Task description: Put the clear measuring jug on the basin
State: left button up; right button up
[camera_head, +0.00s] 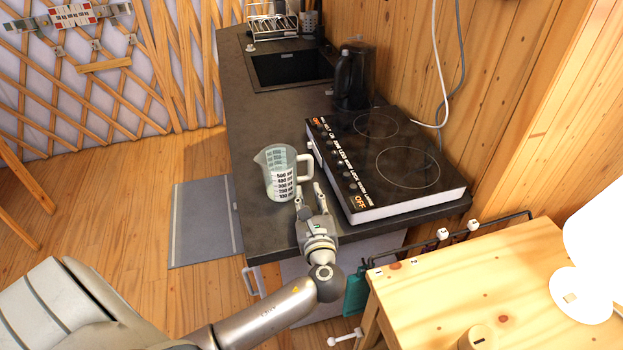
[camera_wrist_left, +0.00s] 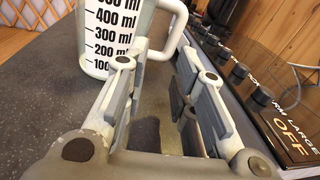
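The clear measuring jug (camera_head: 279,174) stands upright on the dark counter, with black volume marks and its handle on the right side. In the left wrist view the jug (camera_wrist_left: 112,35) is just ahead, its top cut off, and its pale handle (camera_wrist_left: 172,35) is in line with the gap between my fingers. My left gripper (camera_head: 308,196) is open at the handle side of the jug, low over the counter. I cannot tell whether a finger touches the handle. The basin (camera_head: 291,68) is a dark sink set into the far end of the counter. My right gripper is not in view.
A black cooktop (camera_head: 377,163) with knobs lies right of the jug, close to the handle. A black kettle (camera_head: 352,77) stands behind it. A dish rack (camera_head: 272,22) is beyond the basin. The counter (camera_head: 261,115) between jug and basin is clear.

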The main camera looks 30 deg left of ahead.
aim_at(311, 172)
pick_arm(q)
jog(key=shift+w+d+f+m+t, duration=0.3)
jog(key=shift+w+d+f+m, duration=0.15)
jog(key=shift+w+f+m, duration=0.25)
jog(key=shift+w+a+r+m, duration=0.3)
jog(key=shift+w+a+r, duration=0.05)
jog(key=shift+w+r, duration=0.25)
jog(key=x, duration=0.3)
jog(key=shift+a+p, duration=0.15)
jog(key=shift+p, duration=0.2)
jog(key=shift+w+a+f, duration=0.15)
jog(key=shift+w, duration=0.1)
jog(key=shift+w+a, duration=0.15)
jog(key=shift+w, duration=0.05)
jog(key=p+x, duration=0.1)
jog(key=x, duration=0.3)
jog(key=shift+a, duration=0.1)
jog(key=shift+w+a, duration=0.15)
jog(key=shift+w, duration=0.05)
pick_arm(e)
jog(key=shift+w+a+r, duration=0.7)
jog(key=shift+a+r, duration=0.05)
pick_arm(q)
jog(key=shift+s, duration=0.1)
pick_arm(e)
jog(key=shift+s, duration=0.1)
